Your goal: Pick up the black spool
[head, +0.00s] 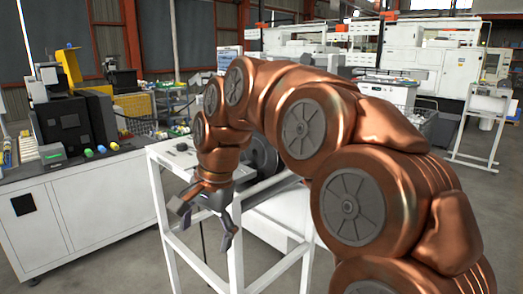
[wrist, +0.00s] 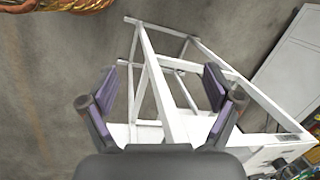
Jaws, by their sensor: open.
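A black spool (head: 264,156) shows in the head view, upright on or at the white frame stand (head: 157,196) and partly hidden behind my copper-coloured arm. My gripper (head: 204,224) hangs in front of the stand, to the left of the spool and lower in the picture, apart from it. In the wrist view, my gripper (wrist: 160,88) has its two purple-padded fingers spread wide with nothing between them. The stand's white bars (wrist: 148,66) show beyond the fingers. I cannot make out the spool in the wrist view.
A white workbench (head: 85,215) with black machines and small coloured parts stands at the left. White machines (head: 430,70) fill the back right. The grey floor (head: 480,200) at the right is clear.

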